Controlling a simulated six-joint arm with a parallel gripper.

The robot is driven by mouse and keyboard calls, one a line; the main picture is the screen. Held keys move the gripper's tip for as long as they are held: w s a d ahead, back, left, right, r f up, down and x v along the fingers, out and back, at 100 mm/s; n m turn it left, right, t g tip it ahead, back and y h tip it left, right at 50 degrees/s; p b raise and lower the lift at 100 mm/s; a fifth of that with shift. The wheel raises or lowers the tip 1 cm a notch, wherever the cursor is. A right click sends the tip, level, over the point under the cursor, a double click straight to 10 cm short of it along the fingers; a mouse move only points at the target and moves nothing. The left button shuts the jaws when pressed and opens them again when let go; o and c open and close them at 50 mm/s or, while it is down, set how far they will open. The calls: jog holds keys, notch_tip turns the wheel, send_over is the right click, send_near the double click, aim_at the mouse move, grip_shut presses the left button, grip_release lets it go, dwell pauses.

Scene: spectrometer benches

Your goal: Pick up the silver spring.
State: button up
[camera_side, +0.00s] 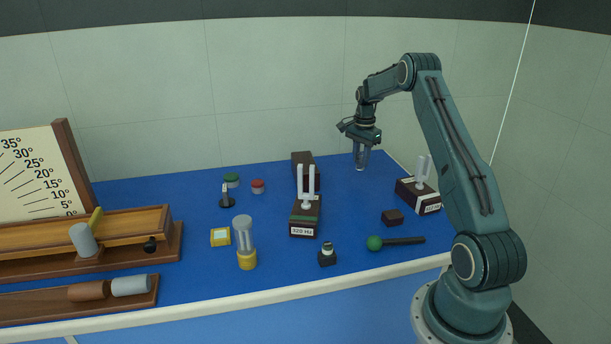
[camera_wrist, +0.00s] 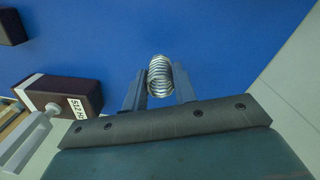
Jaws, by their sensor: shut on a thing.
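The silver spring (camera_wrist: 159,77) shows in the wrist view as a coil between the two fingertips of my gripper (camera_wrist: 160,88). The fingers are shut on it, one on each side. In the side view my gripper (camera_side: 361,160) points down at the back right of the blue table. The spring is a small pale shape at the fingertips there (camera_side: 360,168). I cannot tell from these frames whether it touches the table or is a little above it.
A tuning fork on a dark box (camera_side: 418,194) stands to the right, and it also shows in the wrist view (camera_wrist: 72,95). Another fork box (camera_side: 305,218) and a dark block (camera_side: 302,160) stand to the left. A green-headed mallet (camera_side: 375,243) lies in front. The blue surface around my gripper is clear.

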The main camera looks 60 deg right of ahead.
aim_at(361, 154)
notch_tip(361, 154, up, 16)
dwell(0.4)
dwell(0.5)
